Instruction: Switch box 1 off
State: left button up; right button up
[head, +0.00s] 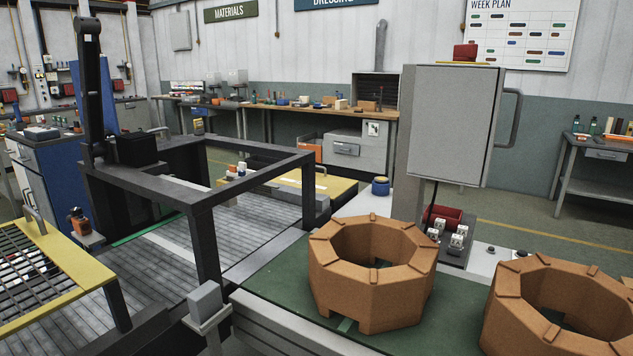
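No label reading box 1 is legible, so I cannot tell which thing it is. A large grey box (455,125) with a bar handle on its right side stands at right centre, its front closed. Below it, small metal switch-like parts (457,237) sit on a dark base beside a red bin (444,216); their positions are too small to read. A small plain grey box (205,298) sits on a post at the lower middle. Neither of my grippers shows in the head view.
Two brown octagonal blocks with central holes, one whole (372,300) and one cut off at right (560,325), stand on a green surface (275,290). A dark frame (205,235) encloses a slatted bed at left. A yellow-edged grid (60,265) is at far left.

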aim_at(462, 53)
jog(key=u, duration=0.85)
jog(key=k, duration=0.55)
jog(key=z, duration=0.55)
